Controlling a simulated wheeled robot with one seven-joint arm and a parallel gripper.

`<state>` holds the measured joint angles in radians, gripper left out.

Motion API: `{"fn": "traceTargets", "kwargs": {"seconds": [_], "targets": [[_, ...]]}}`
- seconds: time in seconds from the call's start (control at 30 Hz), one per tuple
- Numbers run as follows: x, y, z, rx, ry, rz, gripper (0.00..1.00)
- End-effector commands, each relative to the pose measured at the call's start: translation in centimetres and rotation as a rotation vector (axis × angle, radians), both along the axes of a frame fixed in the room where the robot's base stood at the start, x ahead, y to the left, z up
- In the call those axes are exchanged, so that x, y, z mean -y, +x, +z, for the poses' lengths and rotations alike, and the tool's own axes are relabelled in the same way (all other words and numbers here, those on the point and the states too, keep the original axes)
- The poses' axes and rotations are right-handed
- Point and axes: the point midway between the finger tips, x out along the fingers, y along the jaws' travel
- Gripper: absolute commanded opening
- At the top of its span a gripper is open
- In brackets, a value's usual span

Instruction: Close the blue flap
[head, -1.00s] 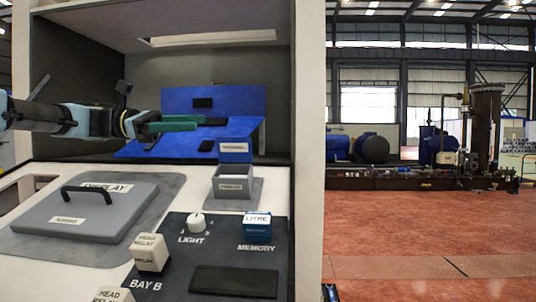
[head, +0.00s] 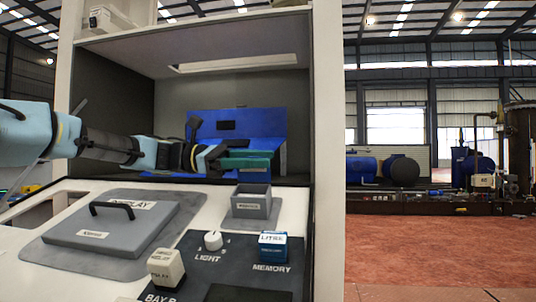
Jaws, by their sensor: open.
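A blue panel (head: 265,122) with a dark pad stands upright at the back of the grey recess. A second, sloping blue surface (head: 262,144) reaches forward from its lower edge, so the two form an open angle. My gripper (head: 262,160), with teal fingers, is inside the recess mouth, pointing right. It is open, and nothing shows between its fingers. It overlaps the sloping blue surface in the picture and hides part of it. I cannot tell whether it touches the blue surface.
An open grey box (head: 251,203) stands below the gripper on the white counter. A grey lid with a black handle (head: 112,209) lies to the left. A knob (head: 213,241), a blue block (head: 273,247) and a white block (head: 167,268) sit in front. The recess's right wall (head: 300,110) is close by.

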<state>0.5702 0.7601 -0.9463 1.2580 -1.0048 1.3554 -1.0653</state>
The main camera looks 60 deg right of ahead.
Motion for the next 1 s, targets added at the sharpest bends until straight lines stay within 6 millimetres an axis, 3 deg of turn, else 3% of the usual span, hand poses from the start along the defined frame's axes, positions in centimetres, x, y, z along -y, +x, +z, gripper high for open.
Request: {"fn": "traceTargets", "kwargs": {"seconds": [0.2, 0.5, 0.93, 1.0], "targets": [[0.6, -1.8, 0.0, 0.001, 0.001, 0.0, 0.48], [0.7, -2.0, 0.0, 0.001, 0.0, 0.001, 0.48], [0.7, -2.0, 0.0, 0.001, 0.0, 0.001, 0.01], [0.7, -2.0, 0.0, 0.001, -0.001, 0.001, 0.0]]}}
